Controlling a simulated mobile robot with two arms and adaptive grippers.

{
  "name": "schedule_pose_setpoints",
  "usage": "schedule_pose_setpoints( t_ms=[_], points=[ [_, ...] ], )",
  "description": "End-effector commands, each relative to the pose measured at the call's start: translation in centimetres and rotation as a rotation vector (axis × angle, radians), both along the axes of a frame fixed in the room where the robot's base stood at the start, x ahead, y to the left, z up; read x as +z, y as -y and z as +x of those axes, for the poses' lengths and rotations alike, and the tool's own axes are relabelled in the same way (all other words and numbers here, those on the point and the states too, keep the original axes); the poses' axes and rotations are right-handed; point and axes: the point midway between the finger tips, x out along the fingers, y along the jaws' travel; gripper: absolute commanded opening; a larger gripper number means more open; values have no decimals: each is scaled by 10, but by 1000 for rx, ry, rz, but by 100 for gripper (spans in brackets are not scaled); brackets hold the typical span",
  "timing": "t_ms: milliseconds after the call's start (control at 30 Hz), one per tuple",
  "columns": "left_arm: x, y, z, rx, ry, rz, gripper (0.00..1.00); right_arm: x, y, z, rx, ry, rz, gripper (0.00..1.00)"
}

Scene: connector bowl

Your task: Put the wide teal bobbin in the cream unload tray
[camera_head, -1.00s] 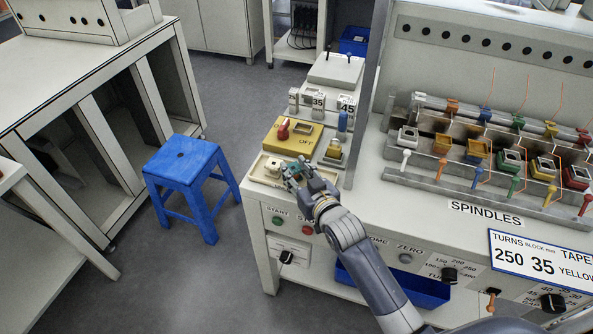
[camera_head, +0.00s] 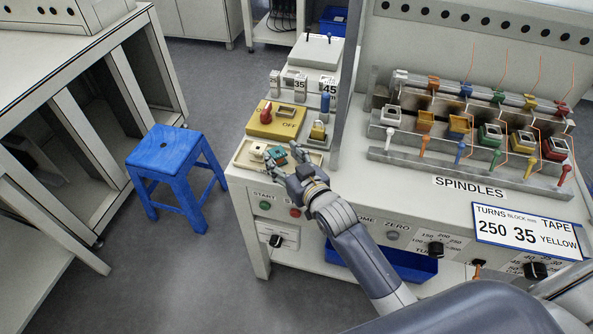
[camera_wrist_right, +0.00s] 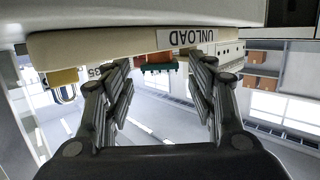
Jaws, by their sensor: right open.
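The wide teal bobbin (camera_head: 277,153) sits in the cream unload tray (camera_head: 242,155) at the left front of the bench, beside a cream bobbin (camera_head: 258,149). My right gripper (camera_head: 284,161) is open at the tray's right part, with its fingers apart around or just in front of the teal bobbin. In the right wrist view, which is upside down, the teal bobbin (camera_wrist_right: 158,68) shows between the spread fingers (camera_wrist_right: 163,80), apart from them, at the rim of the tray (camera_wrist_right: 105,44) labelled UNLOAD. The bobbin's base is hidden there. My left gripper is not in view.
A yellow block with a red knob (camera_head: 266,113) and a padlock (camera_head: 318,130) stand behind the tray. The spindle rack (camera_head: 470,165) with coloured bobbins is at the right. A blue stool (camera_head: 165,150) stands on the floor at the left.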

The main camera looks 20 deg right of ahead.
Motion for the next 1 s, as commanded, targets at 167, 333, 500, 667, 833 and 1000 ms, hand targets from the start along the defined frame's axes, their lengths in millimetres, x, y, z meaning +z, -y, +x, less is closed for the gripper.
schedule_pose_setpoints(
  t_ms=[167,333,500,667,833,1000],
  points=[
    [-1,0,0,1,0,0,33,6,7,-37,0,-3,-1,52],
    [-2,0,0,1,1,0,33,13,12,-68,0,-1,-1,52],
    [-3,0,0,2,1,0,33,17,17,-89,-1,-1,0,52],
    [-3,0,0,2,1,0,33,20,18,-98,-1,-1,0,52],
    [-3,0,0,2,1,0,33,21,19,-100,-1,0,0,52],
    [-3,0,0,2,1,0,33,21,18,-100,-1,0,0,52]
  ],
)
